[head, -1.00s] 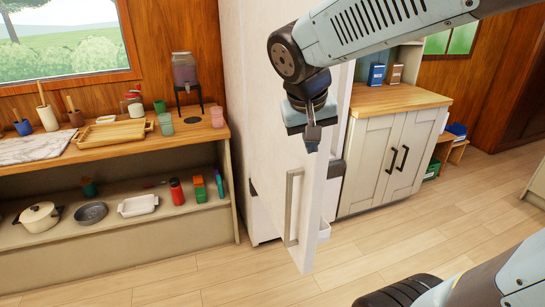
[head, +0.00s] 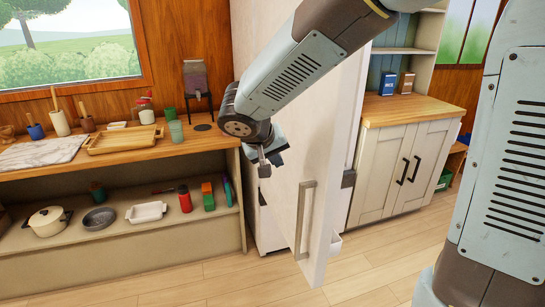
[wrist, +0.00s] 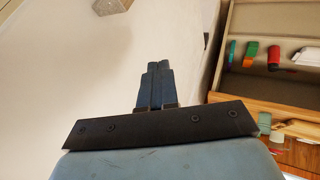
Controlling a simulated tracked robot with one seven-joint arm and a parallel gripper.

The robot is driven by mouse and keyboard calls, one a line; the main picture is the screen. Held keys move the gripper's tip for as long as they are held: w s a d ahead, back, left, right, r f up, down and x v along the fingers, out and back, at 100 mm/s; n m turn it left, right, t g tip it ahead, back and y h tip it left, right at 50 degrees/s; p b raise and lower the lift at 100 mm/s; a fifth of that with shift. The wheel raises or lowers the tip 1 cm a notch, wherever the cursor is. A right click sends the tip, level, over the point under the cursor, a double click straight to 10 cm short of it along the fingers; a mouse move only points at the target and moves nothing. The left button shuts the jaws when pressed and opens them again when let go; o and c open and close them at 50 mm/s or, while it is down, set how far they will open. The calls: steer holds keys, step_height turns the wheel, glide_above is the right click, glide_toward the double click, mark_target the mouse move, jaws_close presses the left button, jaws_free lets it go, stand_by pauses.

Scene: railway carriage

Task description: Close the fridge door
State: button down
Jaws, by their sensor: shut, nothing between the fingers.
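The white fridge door (head: 325,225) stands open in the head view, jutting toward me with its edge facing the camera. Its long grey handle (head: 303,220) is upright on the left face. The fridge body (head: 265,225) is behind it, partly hidden by my arm and the door. My gripper (head: 264,168) is left of the door, above handle height, on the handle side. Its fingers (wrist: 157,78) are together and empty in the wrist view, in front of a pale surface. I cannot tell whether they touch the door.
A wooden counter (head: 150,155) with a tray (head: 125,138), cups and a drink dispenser (head: 196,80) stands left of the fridge. Pots and bottles sit on its lower shelf. A white cabinet (head: 400,170) stands right of the fridge. The wooden floor (head: 220,285) in front is clear.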

mark_target(301, 174)
steer(key=shift+w+d+f, duration=0.75)
steer(key=shift+d+f, duration=0.1)
steer(key=shift+d, duration=0.15)
steer(key=shift+w+d+f, duration=0.7)
steer(key=shift+d+f, duration=0.2)
steer(key=shift+d, duration=0.1)
steer(key=shift+w+d+f, duration=0.75)
steer(key=shift+d+f, duration=0.1)
steer(key=shift+d, duration=0.15)
